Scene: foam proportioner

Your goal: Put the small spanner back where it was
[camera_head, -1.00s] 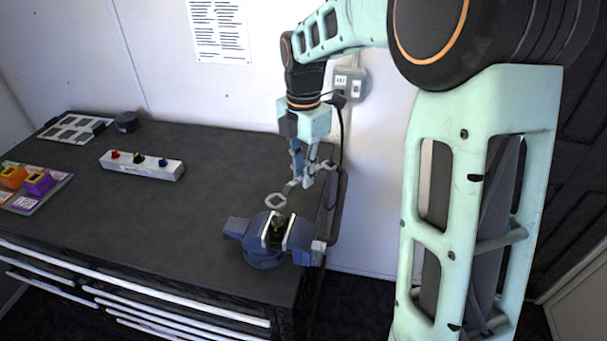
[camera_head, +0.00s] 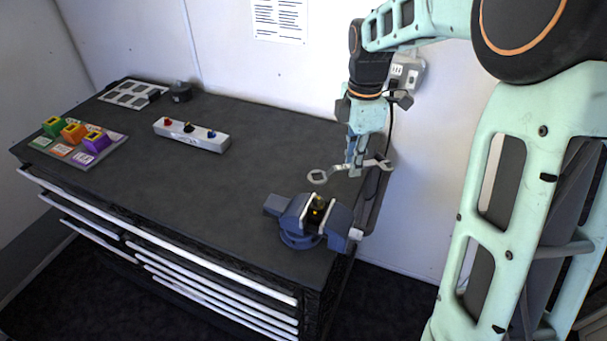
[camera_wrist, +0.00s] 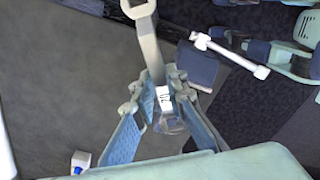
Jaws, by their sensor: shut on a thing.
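My gripper (camera_head: 356,170) is shut on a grey spanner (camera_head: 335,171) and holds it above the right end of the bench, behind the vise. One end of the spanner points left and the other right in the head view. In the wrist view, my gripper (camera_wrist: 160,98) grips the spanner's shank (camera_wrist: 151,52), with one end at the top edge. A small white label shows between the fingers. No other spanner is in view, so I cannot compare its size.
A blue vise (camera_head: 300,226) holding a brass-coloured part stands at the bench's right front. A white button box (camera_head: 190,135), coloured blocks on a board (camera_head: 112,153), a white-marked panel (camera_head: 132,94) and a dark round object (camera_head: 181,92) occupy the left and back. The dark bench top (camera_head: 220,190) is clear in the middle.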

